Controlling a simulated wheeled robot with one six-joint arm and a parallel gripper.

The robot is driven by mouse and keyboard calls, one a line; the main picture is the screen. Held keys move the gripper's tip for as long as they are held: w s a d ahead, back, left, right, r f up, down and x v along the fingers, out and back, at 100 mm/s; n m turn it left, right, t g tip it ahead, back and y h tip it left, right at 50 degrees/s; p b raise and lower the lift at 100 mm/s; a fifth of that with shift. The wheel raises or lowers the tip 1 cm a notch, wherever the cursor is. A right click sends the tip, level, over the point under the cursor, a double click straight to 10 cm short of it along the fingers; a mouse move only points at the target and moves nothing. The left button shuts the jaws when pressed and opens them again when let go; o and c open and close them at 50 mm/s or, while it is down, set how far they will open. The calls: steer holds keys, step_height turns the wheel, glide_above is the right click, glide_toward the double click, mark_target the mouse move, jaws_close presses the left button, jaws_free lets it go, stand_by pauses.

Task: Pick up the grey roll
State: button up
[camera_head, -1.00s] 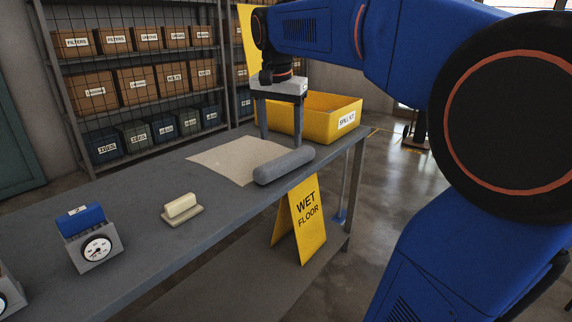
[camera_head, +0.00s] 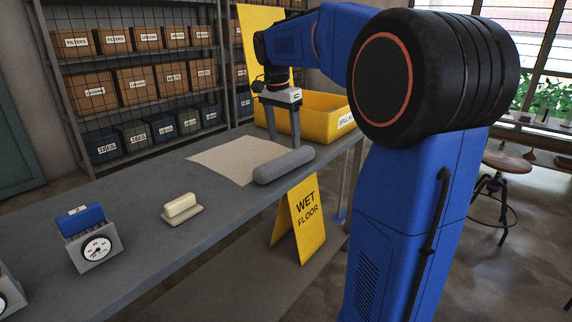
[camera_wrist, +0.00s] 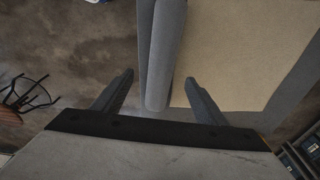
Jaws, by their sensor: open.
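The grey roll (camera_head: 284,165) lies on the grey table, along its right edge, partly on a beige sheet (camera_head: 232,158). My gripper (camera_head: 284,142) is open and points down, just behind the far end of the roll in the head view. In the wrist view, the roll (camera_wrist: 163,58) runs up from between the two fingertips (camera_wrist: 160,82).
A yellow spill kit bin (camera_head: 318,118) stands behind my gripper. A cream block (camera_head: 181,206) and a gauge box (camera_head: 95,250) sit on the table. A yellow wet floor sign (camera_head: 303,215) stands below the table edge. A stool (camera_head: 500,185) is at the right.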

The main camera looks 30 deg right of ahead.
mark_target(286, 156)
steer(key=shift+w+d+f, duration=0.1)
steer(key=shift+d+f, duration=0.1)
steer(key=shift+f, duration=1.35)
steer(key=shift+w+d+f, duration=0.1)
steer(key=shift+d+f, duration=0.1)
steer(key=shift+f, duration=1.3)
steer(key=shift+w+d+f, duration=0.1)
steer(key=shift+d+f, duration=0.1)
steer(key=shift+f, duration=1.35)
steer(key=c, duration=1.2)
